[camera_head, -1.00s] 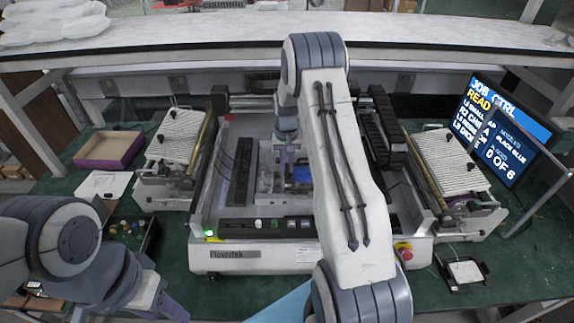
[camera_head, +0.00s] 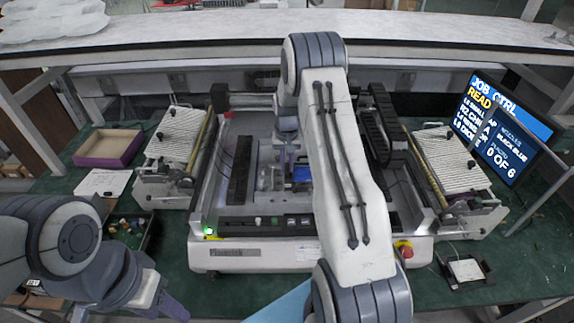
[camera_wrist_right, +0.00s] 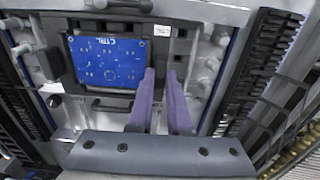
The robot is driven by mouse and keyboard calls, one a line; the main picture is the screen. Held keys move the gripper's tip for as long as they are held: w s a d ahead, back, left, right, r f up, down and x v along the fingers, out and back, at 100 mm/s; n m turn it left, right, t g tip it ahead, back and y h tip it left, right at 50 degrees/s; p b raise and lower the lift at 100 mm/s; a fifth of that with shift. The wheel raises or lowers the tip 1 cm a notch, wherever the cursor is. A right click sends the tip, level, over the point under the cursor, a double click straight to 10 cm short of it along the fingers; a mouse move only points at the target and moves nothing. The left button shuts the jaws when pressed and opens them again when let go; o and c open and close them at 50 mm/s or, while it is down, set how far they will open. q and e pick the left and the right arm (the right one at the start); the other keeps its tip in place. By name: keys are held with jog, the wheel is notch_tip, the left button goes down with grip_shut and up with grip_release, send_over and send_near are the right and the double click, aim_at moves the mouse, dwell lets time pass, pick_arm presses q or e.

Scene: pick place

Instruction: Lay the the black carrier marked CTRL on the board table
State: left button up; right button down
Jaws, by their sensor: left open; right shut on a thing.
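The black carrier (camera_wrist_right: 158,52) holds a blue board (camera_wrist_right: 105,62) marked CTRL in the right wrist view. In the head view the blue board (camera_head: 302,174) shows partly behind my right arm, inside the white machine. My right gripper (camera_wrist_right: 162,74) has its purple fingers shut on the carrier's edge, beside the blue board. The carrier is over the machine's middle, where the board table would be; the table is mostly hidden, and I cannot tell whether the carrier touches it. My left gripper (camera_head: 172,308) is open and empty at the lower left, away from the machine.
The white machine (camera_head: 232,255) has a red stop button (camera_head: 404,250). Ribbed racks stand at its left (camera_head: 178,135) and right (camera_head: 450,160). A purple-rimmed tray (camera_head: 108,148) and a bin of parts (camera_head: 128,230) lie left. A job screen (camera_head: 497,130) stands right.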

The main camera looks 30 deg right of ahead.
jog(key=shift+f+b, duration=0.3)
jog(key=shift+f, duration=0.1)
dwell(0.6)
jog(key=c, duration=0.8)
grip_release()
jog(key=c, duration=0.3)
jog(key=shift+c, duration=0.2)
jog(key=shift+r+p, duration=2.5)
jog(key=shift+r, duration=1)
